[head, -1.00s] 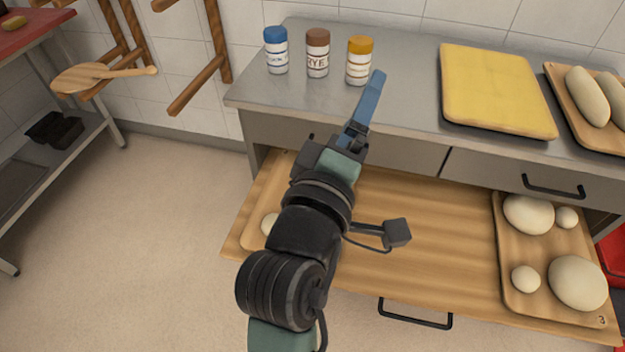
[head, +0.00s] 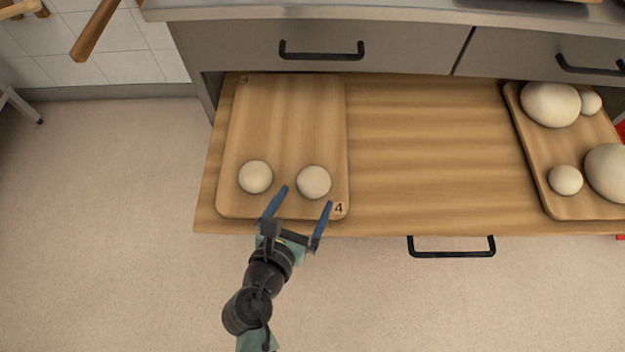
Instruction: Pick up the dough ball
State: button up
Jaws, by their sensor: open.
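Two small pale dough balls lie on the left wooden board (head: 285,115), marked 4: a left ball (head: 255,177) and a right ball (head: 314,182). My gripper (head: 304,196) is open and empty, its blue fingers pointing up the picture at the board's front edge. The right ball lies just beyond the fingertips, roughly in line with the gap between them. Contact with either finger cannot be made out. On the right board (head: 550,190) lie more dough pieces: two large ones (head: 551,104) and two small ones (head: 566,180).
Both boards rest on a pulled-out wooden drawer or shelf (head: 430,150) with a black handle (head: 451,247) at its front. Closed grey drawers (head: 370,45) under the steel counter overhang its back. Bare wood lies between the boards. The floor (head: 120,230) in front is clear.

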aim_at(310, 187)
jog(key=shift+r+b+x, duration=0.15)
jog(key=shift+b+x, duration=0.45)
jog(key=shift+x, duration=1.2)
jog(key=shift+r+b+x, duration=0.15)
jog(key=shift+b+x, duration=0.45)
jog(key=shift+x, duration=1.15)
jog(key=shift+w+a, duration=0.1)
jog(key=c, duration=1.2)
